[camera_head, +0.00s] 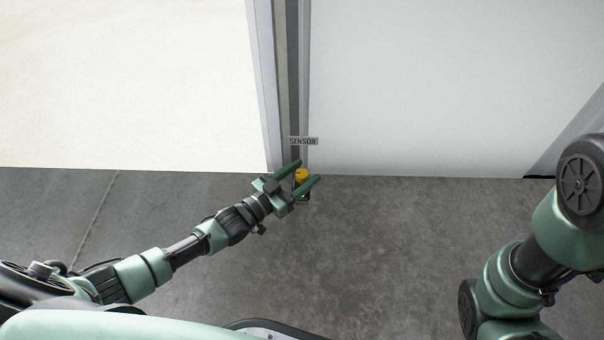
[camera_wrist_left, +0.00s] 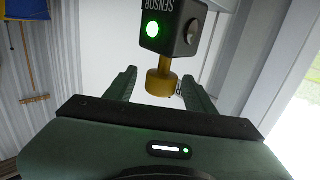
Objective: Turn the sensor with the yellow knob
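The sensor (camera_wrist_left: 173,27) is a dark box marked SENSOR with a lit green light and a round silver part, seen in the left wrist view. Its yellow knob (camera_wrist_left: 161,80) sticks out between the fingers of my left gripper (camera_wrist_left: 160,88). In the head view the yellow knob (camera_head: 301,175) shows between the two green fingers of my left gripper (camera_head: 308,170). The fingers are apart, with a gap visible on both sides of the knob. A SENSOR label (camera_head: 303,141) floats just above it. My right arm shows at the right, but its gripper is out of view.
A grey door frame post (camera_head: 292,60) rises behind the sensor. A white wall panel (camera_head: 450,80) stands to its right, and a bright opening is on the left. The concrete floor (camera_head: 380,250) between my arms is clear. A yellow-handled tool (camera_wrist_left: 28,56) hangs on a wall in the left wrist view.

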